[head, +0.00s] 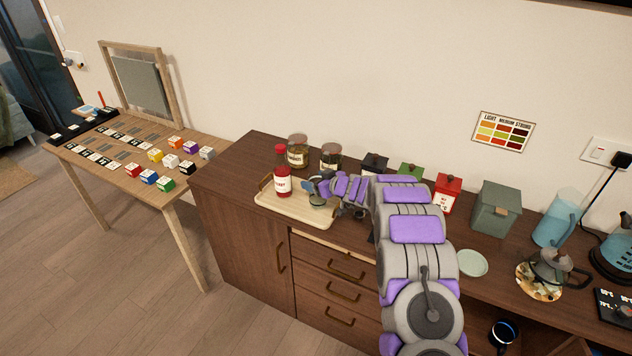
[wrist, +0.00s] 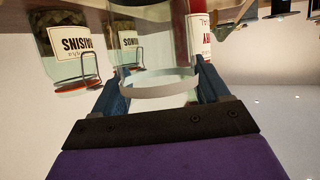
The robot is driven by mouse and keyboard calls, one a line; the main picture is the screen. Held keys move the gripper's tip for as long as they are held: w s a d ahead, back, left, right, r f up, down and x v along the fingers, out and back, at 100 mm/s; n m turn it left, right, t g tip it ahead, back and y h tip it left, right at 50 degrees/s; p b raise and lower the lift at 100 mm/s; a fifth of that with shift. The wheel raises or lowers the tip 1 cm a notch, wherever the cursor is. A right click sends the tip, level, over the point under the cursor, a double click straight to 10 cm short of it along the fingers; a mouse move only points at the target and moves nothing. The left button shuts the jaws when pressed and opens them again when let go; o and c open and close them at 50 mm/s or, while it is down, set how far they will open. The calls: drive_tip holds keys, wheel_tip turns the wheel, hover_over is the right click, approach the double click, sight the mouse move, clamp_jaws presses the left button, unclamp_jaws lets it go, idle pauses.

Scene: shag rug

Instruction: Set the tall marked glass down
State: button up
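The tall marked glass (wrist: 158,60) is clear with a pale band around it; in the wrist view it stands between my two fingers. My gripper (wrist: 160,88) is shut on it, one finger at each side. In the head view my gripper (head: 318,190) is over the right part of the pale wooden tray (head: 292,208), just right of the red bottle (head: 282,182). The glass is mostly hidden there by my gripper. I cannot tell whether its base touches the tray.
Two lidded jars, one left (head: 297,152) and one right (head: 331,157), stand behind the tray. Black, green and red canisters (head: 446,195) line the wall to the right. A grey-green box (head: 495,210) and a pale round dish (head: 471,263) are farther right. The counter's front edge is close to the tray.

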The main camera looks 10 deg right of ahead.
drive_tip(key=o, duration=0.5)
drive_tip(key=shift+c, duration=0.2)
drive_tip(key=shift+r, duration=0.15)
drive_tip(key=v, duration=1.2)
drive_tip(key=s+a+r+n+g+y, duration=0.1)
drive_tip(key=s+a+r+g+y, duration=0.25)
drive_tip(key=s+a+r, duration=0.7)
drive_tip(key=s+a+r+g+h, duration=0.1)
drive_tip(key=s+a+g, duration=0.25)
drive_tip(key=s, duration=0.45)
drive_tip(key=s+a+r+g, duration=0.1)
drive_tip(key=s+a+g, duration=0.1)
drive_tip(key=s+a, duration=0.5)
drive_tip(key=s+d+m+g+h, duration=0.2)
drive_tip(key=s+d, duration=0.1)
drive_tip(key=s, duration=0.6)
drive_tip(key=s+d+m+g+h, duration=0.1)
drive_tip(key=s+d+g+h, duration=0.1)
drive_tip(key=s, duration=0.8)
drive_tip(key=s+d+f+m+h, duration=0.1)
drive_tip(key=s+d+m+h, duration=0.3)
drive_tip(key=s+d, duration=0.6)
drive_tip(key=shift+s+d+f+m+h, duration=0.35)
drive_tip(key=shift+s+h, duration=0.5)
drive_tip(key=shift+s, duration=0.3)
